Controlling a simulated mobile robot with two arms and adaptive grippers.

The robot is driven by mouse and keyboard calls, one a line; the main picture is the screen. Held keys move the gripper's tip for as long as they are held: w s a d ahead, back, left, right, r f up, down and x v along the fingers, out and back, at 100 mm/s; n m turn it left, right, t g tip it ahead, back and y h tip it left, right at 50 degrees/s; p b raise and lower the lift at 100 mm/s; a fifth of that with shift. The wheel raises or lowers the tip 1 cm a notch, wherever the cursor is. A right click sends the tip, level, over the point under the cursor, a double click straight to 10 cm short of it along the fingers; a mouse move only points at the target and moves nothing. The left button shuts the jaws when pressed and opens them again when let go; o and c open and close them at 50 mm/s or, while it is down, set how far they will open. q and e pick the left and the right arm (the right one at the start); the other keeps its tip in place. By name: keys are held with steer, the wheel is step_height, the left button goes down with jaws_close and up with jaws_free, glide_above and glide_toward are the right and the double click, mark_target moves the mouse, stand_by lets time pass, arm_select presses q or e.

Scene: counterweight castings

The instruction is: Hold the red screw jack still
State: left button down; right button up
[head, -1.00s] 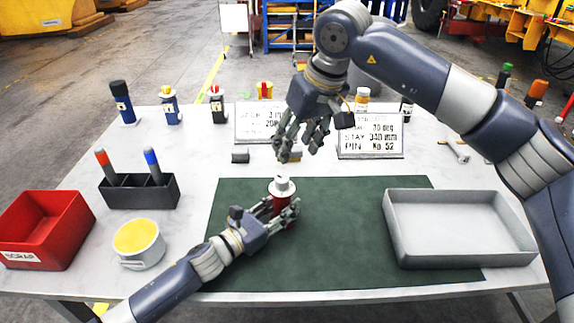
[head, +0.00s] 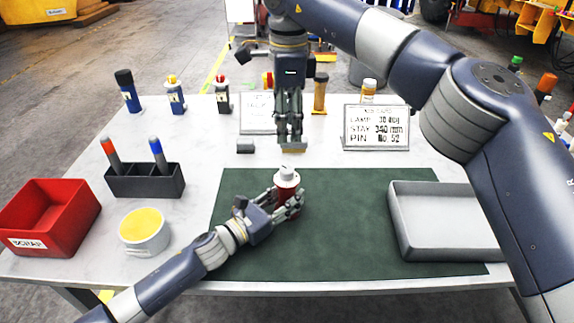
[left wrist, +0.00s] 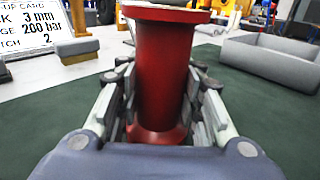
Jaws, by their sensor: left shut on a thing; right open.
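The red screw jack (head: 288,183), with a pale grey top, stands upright on the green mat. In the left wrist view its red body (left wrist: 161,70) is between my finger pads, with its flared foot low between them. My left gripper (head: 290,205) is shut on the jack from the front left; its fingers hide part of the lower body. My right gripper (head: 290,142) is open and points down behind the jack, clear of it. Its fingertips are just above a small tan-topped block (head: 293,150); whether they touch it I cannot tell.
A grey tray (head: 395,225) is on the right. At left are a red scrap bin (head: 75,215), a pen holder (head: 145,187) and a yellow-topped cup (head: 143,243). A small grey block (head: 245,146) and sign cards (head: 376,128) stand behind the mat.

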mark_target(287, 168)
steer(key=shift+m, duration=0.7)
step_height(287, 168, down, 12)
steer(key=shift+r, duration=0.1)
steer(key=c, duration=1)
